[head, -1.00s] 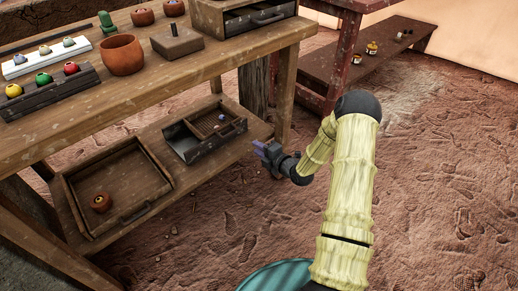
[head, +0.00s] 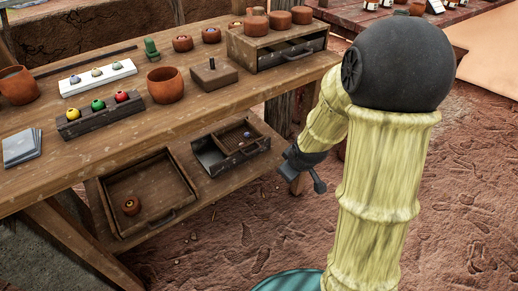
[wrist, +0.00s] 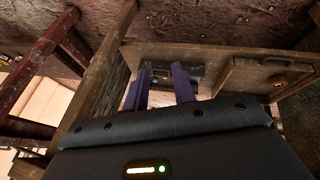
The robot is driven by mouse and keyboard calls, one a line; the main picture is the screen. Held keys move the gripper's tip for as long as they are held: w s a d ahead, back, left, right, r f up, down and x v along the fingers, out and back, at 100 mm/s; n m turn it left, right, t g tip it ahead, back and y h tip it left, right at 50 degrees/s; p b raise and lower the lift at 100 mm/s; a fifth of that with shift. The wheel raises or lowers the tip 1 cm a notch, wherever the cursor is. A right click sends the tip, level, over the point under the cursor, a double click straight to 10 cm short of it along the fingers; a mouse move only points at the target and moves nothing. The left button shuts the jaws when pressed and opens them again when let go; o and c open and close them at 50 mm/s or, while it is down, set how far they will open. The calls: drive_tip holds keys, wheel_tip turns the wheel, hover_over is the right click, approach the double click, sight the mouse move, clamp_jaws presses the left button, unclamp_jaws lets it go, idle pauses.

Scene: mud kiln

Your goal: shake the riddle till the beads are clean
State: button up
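The riddle seems to be the mesh-floored tray (head: 238,137) in a dark open box (head: 208,160) on the bench's lower shelf. One small blue bead (head: 247,134) shows on its mesh; whether it is clean is too small to tell. My gripper (head: 318,181) hangs to the right of the box, apart from it, beside the bench's right leg. In the wrist view my purple fingers (wrist: 162,88) stand apart with nothing between them. The dark box (wrist: 190,74) shows beyond them, partly hidden by the fingers.
A wooden tray (head: 116,192) holding a small orange pot (head: 131,206) lies left of the box on the lower shelf. The bench top (head: 205,105) above carries pots, bead racks and a drawer box. The dirt floor in front is open.

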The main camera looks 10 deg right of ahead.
drive_tip(key=s+a+r+m+g+p, duration=0.2)
drive_tip(key=s+r+m, duration=0.5)
drive_tip(key=s, duration=0.5)
drive_tip(key=shift+s+a+g, duration=0.15)
drive_tip(key=shift+a+g, duration=0.05)
drive_tip(key=shift+g, duration=0.2)
drive_tip(key=shift+r, duration=0.1)
